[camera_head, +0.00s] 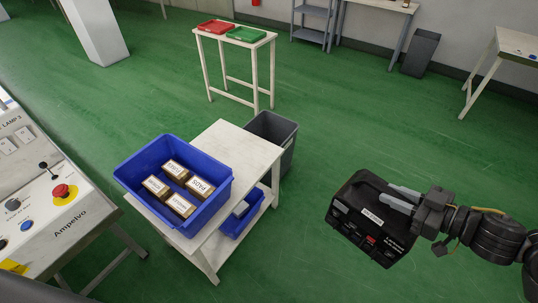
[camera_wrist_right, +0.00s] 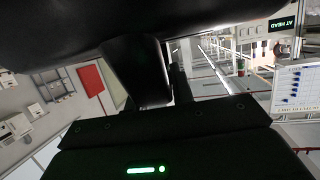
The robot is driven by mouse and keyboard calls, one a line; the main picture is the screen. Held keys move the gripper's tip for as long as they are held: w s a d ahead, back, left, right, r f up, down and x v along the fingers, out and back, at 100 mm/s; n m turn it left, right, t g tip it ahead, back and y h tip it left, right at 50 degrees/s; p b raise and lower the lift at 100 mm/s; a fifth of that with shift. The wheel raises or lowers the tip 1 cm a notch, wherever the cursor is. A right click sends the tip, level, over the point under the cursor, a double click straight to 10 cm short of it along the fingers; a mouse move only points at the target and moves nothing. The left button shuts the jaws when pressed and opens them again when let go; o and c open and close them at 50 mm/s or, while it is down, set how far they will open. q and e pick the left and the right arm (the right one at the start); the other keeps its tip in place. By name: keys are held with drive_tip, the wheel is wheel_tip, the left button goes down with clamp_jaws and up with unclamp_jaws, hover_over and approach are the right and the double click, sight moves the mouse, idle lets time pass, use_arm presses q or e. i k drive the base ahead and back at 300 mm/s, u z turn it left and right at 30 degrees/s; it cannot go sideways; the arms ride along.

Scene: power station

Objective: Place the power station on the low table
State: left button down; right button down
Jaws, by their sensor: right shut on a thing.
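The power station (camera_head: 368,228) is a black box with a top handle, white labels and a small red part on its front. It hangs tilted in the air over the green floor, at the right of the head view. My right gripper (camera_head: 399,197) is shut on its top handle. A low white table (camera_head: 246,145) with a lower shelf stands left of the power station, apart from it. Its back part is bare. Dark shapes fill much of the right wrist view, and the grip is hard to make out there. My left gripper is not in view.
A blue crate (camera_head: 136,177) with several small boxes covers the table's front part. Another blue bin (camera_head: 239,224) is on the lower shelf. A grey bin (camera_head: 283,131) stands behind the table. A control console (camera_head: 48,205) is at left. Open floor lies between table and power station.

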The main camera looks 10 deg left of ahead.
sight(231, 150)
drive_tip(key=u, duration=0.4)
drive_tip(key=i, duration=0.7)
drive_tip(key=u, duration=0.85)
drive_tip(key=i, duration=0.3)
drive_tip(key=u, duration=0.3)
